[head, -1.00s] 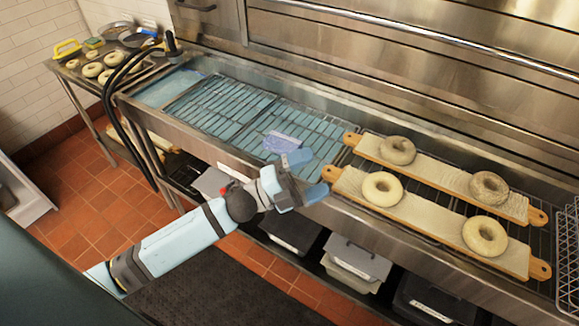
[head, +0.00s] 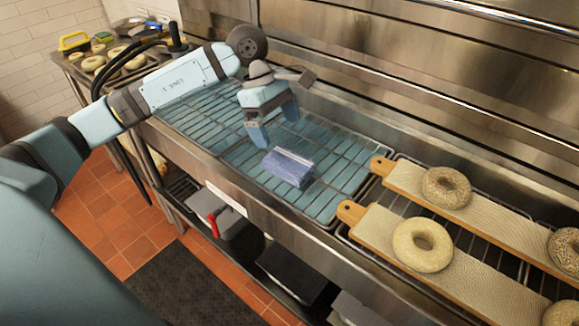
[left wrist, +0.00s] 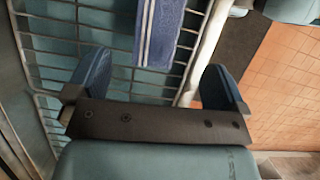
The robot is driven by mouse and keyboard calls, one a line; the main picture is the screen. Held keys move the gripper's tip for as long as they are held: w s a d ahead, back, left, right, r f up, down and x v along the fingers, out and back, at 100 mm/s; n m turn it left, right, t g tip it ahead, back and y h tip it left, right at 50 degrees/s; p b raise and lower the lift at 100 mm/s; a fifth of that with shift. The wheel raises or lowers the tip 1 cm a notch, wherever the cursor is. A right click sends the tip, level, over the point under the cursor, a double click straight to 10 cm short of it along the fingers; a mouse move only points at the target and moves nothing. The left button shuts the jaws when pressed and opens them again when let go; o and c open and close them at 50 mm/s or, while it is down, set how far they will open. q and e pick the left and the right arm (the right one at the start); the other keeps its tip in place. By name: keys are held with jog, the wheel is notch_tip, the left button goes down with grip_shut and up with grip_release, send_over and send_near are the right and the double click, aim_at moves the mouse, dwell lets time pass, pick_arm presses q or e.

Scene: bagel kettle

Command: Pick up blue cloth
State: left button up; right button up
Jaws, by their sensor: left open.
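The blue cloth (head: 288,167) lies folded on the wire rack over the kettle, near its front edge. It also shows in the left wrist view as a blue striped strip (left wrist: 161,30) at the top, ahead of the fingers and between their lines. My left gripper (head: 274,127) is open and empty, pointing down just behind and left of the cloth, apart from it. In the left wrist view its two fingers (left wrist: 155,80) are spread wide. My right gripper is not in view.
Two wooden boards with bagels (head: 376,217) lie on the rack to the right. The metal front edge (head: 262,205) of the kettle runs close to the cloth. A table with bagels (head: 78,72) stands at the far left. The back left rack (head: 200,110) is clear.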

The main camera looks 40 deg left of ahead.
aim_at(291, 162)
pick_arm(q)
jog(key=shift+x, duration=4.8)
jog(key=shift+f+b, duration=0.15)
jog(key=shift+b, duration=0.2)
jog(key=shift+c, duration=0.2)
jog(key=c, duration=1)
